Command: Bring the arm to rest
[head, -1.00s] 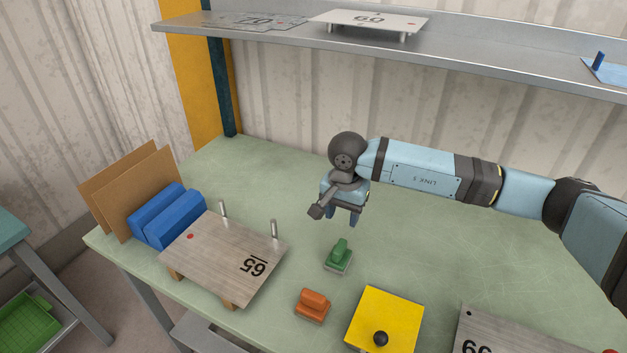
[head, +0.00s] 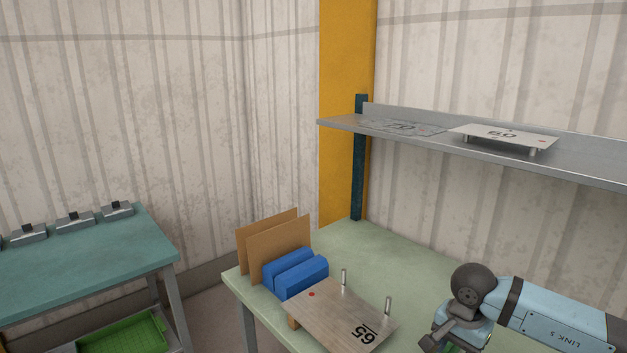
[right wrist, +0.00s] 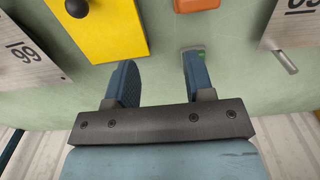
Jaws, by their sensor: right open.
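My right gripper shows in the right wrist view (right wrist: 158,66) with its two blue fingers wide apart and nothing between them. It hangs over the green bench top. A green-topped block (right wrist: 198,52) shows just past the right finger, which hides part of it. In the head view, my right arm comes in at the lower right. Its wrist is over the bench, right of the metal plate marked 65 (head: 345,318), and the bottom edge cuts off the fingers. My left gripper is in neither view.
A yellow plate with a black knob (right wrist: 120,30) and an orange block (right wrist: 195,4) lie near the gripper. Blue blocks (head: 295,275) and brown boards (head: 280,245) stand at the bench's left end. A shelf (head: 450,150) runs above. A teal table (head: 80,255) stands left.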

